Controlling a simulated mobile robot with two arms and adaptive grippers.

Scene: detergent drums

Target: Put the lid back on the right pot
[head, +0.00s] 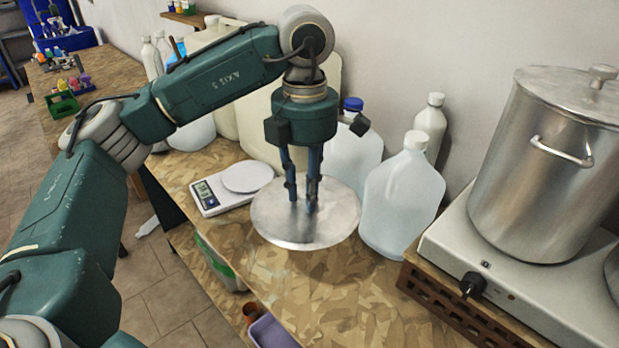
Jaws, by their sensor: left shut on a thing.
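My left gripper (304,202) points down, shut on the pot lid (275,222), a round flat metal disc. Its fingers hide the lid's knob. The lid looks level over the wooden bench; I cannot tell how high it is above it. A tall steel pot (520,170) stands on the hot plate at the right, with its own lid (560,90) on. A second pot (614,270) shows only as a sliver at the right edge; its top is out of view. My right gripper is not in view.
The white hot plate (455,245) sits on a perforated brown block (450,308). Translucent jugs (400,205) stand close behind and right of the lid. A white kitchen scale (212,196) lies left of it. The front of the bench (330,300) is clear.

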